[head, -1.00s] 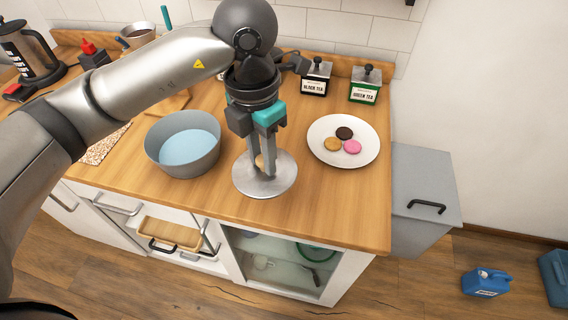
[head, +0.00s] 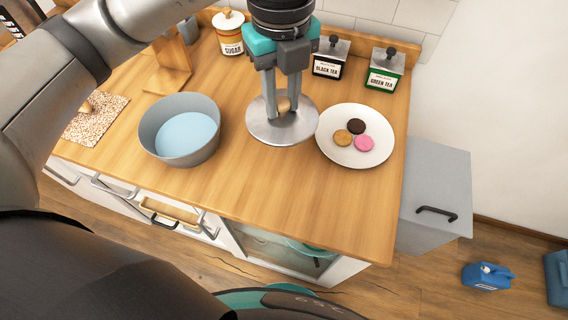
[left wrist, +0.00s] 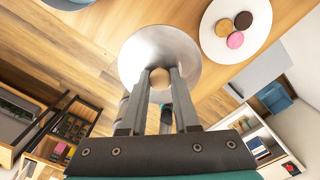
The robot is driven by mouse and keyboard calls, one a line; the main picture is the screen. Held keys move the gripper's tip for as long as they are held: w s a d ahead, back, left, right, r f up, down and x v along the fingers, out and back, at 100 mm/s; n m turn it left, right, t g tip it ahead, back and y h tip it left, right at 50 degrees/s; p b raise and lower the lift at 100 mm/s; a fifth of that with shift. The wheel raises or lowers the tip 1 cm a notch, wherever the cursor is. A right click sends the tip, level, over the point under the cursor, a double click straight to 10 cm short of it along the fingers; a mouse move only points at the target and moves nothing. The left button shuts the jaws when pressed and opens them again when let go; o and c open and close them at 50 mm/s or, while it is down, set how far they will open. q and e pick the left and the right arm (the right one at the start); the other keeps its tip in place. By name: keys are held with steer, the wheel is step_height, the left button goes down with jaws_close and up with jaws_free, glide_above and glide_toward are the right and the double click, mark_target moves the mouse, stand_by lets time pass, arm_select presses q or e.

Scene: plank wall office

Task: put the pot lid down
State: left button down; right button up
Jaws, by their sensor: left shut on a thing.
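The pot lid (head: 268,131) is a round silver disc with a wooden knob (head: 283,104). My left gripper (head: 282,106) is shut on the knob, with a finger on each side. In the head view the lid appears between the grey pot and the white plate, over the counter. I cannot tell whether it touches the counter. In the left wrist view the lid (left wrist: 160,48) lies beyond the fingertips, with the knob between them. My right gripper is not in view.
A grey pot (head: 152,138) with a pale blue inside stands left of the lid. A white plate (head: 345,155) with three cookies is close on its right. Tea tins (head: 384,70) and a sugar jar (head: 229,36) stand behind. The wooden counter (head: 270,185) is bare in front.

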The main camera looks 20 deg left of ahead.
mark_target(282, 117)
arm_select(q)
step_height(282, 117, down, 19)
steer(key=b, duration=0.2)
steer(key=shift+b, duration=0.35)
steer(key=shift+f, duration=0.2)
steer(key=c, duration=0.6)
jaws_free()
steer(key=shift+c, duration=0.2)
steer(key=shift+r, duration=0.25)
step_height(282, 117, up, 12)
steer(key=shift+f+p, duration=0.1)
steer(key=shift+p, duration=0.65)
steer(key=shift+s, duration=0.1)
